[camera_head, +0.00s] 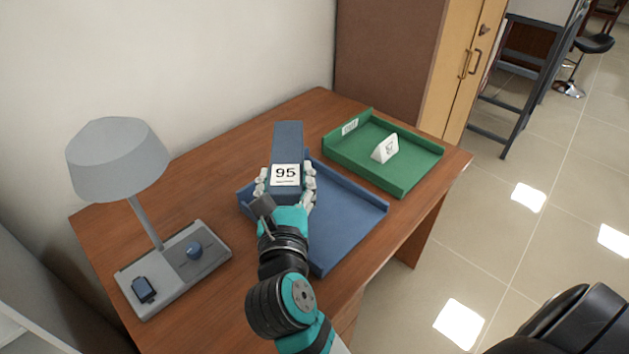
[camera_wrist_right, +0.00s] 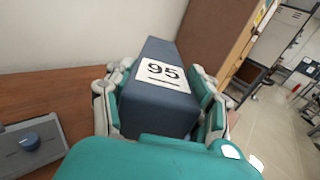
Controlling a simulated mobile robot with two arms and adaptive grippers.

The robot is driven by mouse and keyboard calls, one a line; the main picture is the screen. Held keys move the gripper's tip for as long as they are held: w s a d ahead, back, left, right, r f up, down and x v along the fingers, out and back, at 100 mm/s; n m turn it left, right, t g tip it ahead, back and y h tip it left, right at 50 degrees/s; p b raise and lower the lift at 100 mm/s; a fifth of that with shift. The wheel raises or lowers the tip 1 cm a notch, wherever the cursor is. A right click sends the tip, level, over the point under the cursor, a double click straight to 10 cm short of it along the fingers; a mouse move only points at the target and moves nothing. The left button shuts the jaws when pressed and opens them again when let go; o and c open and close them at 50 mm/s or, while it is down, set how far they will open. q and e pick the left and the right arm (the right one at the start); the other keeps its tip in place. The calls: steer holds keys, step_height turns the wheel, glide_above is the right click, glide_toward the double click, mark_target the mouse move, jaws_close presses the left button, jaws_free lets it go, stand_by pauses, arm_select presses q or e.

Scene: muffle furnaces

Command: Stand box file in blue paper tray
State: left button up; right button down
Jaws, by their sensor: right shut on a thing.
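The box file (camera_head: 287,140) is dark blue with a white label reading 95. My right gripper (camera_head: 286,181) is shut on it, with fingers on both sides. The box file also shows between the fingers in the right wrist view (camera_wrist_right: 160,103). In the head view it overlaps the back left part of the blue paper tray (camera_head: 345,226). I cannot tell whether its bottom touches the tray, as my gripper and arm hide it. The blue tray lies on the wooden desk, its front left part hidden by my arm. My left gripper is not in view.
A green tray (camera_head: 405,184) holding a white tent card (camera_head: 385,148) lies right of the blue tray. A grey lamp (camera_head: 117,160) stands at the left on a base with a blue knob. A tall brown cabinet (camera_head: 390,60) stands behind the desk (camera_head: 215,140).

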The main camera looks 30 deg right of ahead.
mark_target(300, 155)
steer(key=w+d+p, duration=0.1)
steer(key=w+d, duration=0.2)
steer(key=d, duration=0.1)
steer(key=shift+w+d+r+p, duration=0.15)
steer(key=shift+w+d+p, duration=0.05)
steer(key=shift+w+p, duration=0.15)
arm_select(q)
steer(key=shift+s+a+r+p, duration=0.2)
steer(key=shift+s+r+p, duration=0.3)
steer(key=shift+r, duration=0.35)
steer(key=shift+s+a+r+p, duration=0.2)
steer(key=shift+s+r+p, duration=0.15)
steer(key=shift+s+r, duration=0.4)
arm_select(e)
steer(key=w+d+f, duration=0.5)
steer(key=w+d, duration=0.1)
steer(key=shift+w+d, duration=0.25)
steer(key=shift+d, duration=0.05)
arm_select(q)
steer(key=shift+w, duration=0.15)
arm_select(e)
steer(key=shift+c, duration=2.2)
jaws_free()
steer(key=shift+f, duration=0.15)
